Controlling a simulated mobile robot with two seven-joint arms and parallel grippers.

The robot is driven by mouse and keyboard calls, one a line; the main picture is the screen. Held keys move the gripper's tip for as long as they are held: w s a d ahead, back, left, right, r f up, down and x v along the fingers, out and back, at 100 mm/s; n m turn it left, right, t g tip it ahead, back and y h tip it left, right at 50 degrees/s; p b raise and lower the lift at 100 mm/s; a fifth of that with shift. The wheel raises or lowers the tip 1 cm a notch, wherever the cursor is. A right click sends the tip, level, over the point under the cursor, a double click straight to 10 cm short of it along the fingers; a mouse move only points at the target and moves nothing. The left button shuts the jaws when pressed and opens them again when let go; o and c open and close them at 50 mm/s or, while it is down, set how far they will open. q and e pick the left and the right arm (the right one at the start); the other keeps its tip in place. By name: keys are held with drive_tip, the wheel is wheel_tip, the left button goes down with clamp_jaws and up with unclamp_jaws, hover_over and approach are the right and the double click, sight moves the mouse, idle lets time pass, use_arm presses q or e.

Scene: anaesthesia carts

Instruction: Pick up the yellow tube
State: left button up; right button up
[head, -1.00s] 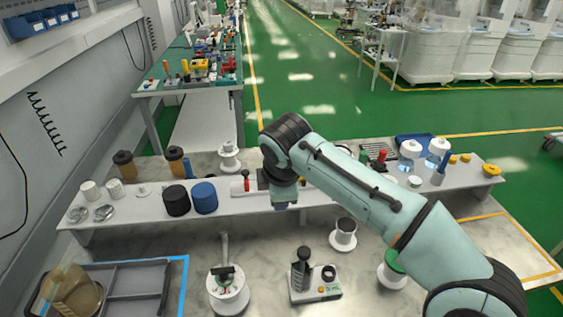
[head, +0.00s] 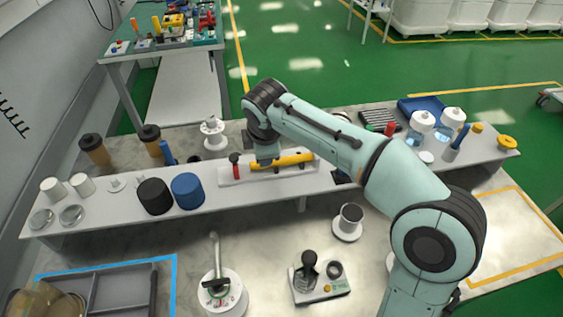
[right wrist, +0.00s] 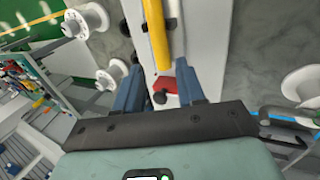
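The yellow tube (head: 285,161) lies lengthwise on a white holder on the raised shelf. In the right wrist view the yellow tube (right wrist: 156,35) runs up from between the fingertips. My right gripper (head: 266,160) hangs over the shelf at the tube's left part, and the arm hides some of that area. In the right wrist view my right gripper (right wrist: 158,75) is open, with a blue finger on each side of the tube's near end. I cannot tell whether either finger touches it. My left gripper is not in view.
A red piece with a black knob (head: 235,165) stands just left of the tube. Black (head: 154,196) and blue (head: 187,192) cylinders stand further left on the shelf. White bottles (head: 420,126) and a blue tray (head: 422,105) are at the right. White spools stand in front and behind.

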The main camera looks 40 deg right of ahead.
sight(282, 161)
drive_tip(key=x, duration=0.7)
drive_tip(key=shift+s+b, duration=0.15)
drive_tip(key=shift+b, duration=0.25)
drive_tip(key=shift+a, duration=0.1)
clamp_jaws()
